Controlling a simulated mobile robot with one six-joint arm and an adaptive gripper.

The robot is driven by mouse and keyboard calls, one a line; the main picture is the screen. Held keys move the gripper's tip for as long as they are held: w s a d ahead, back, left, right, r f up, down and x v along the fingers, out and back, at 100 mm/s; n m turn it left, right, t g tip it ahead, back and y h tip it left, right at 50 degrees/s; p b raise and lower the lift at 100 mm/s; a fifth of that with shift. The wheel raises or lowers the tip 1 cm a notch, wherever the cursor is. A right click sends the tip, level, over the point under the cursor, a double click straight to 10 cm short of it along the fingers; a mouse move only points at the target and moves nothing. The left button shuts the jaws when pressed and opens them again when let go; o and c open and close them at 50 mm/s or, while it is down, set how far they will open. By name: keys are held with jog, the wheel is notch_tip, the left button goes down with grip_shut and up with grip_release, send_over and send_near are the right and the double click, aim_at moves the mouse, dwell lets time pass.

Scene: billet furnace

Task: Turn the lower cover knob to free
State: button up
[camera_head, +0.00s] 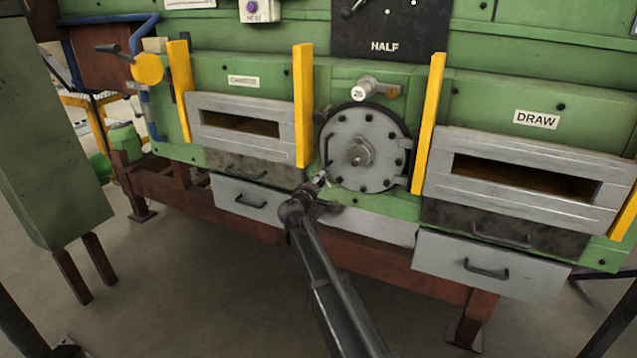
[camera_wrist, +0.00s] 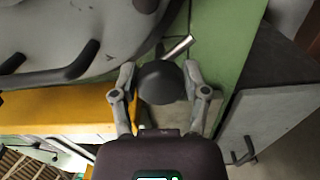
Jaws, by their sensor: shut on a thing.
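The round grey bolted cover (camera_head: 362,150) is on the green furnace front, between two yellow posts. My gripper (camera_head: 318,183) is at the lower left edge of this cover. In the wrist view, a dark round knob (camera_wrist: 162,84) sits between the two fingers of my gripper (camera_wrist: 160,72), which are shut on it. A short bright metal pin (camera_wrist: 178,47) sticks out beside the knob. The cover's rim (camera_wrist: 75,40) shows at upper left there. In the head view, my gripper largely hides the knob, and I cannot read its turn setting.
Yellow posts stand left (camera_head: 303,105) and right (camera_head: 429,125) of the cover. A pale round fitting marked 25 (camera_head: 364,88) is above it. Grey drawers with handles (camera_head: 250,200) (camera_head: 490,266) jut out below on both sides. The floor in front is open.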

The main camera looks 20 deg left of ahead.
jog(key=shift+a, duration=0.1)
jog(key=shift+s, duration=0.1)
dwell(0.3)
jog(key=o, duration=1.2)
jog(key=shift+c, duration=0.2)
jog(key=s, duration=1.2)
jog(key=shift+a, duration=0.45)
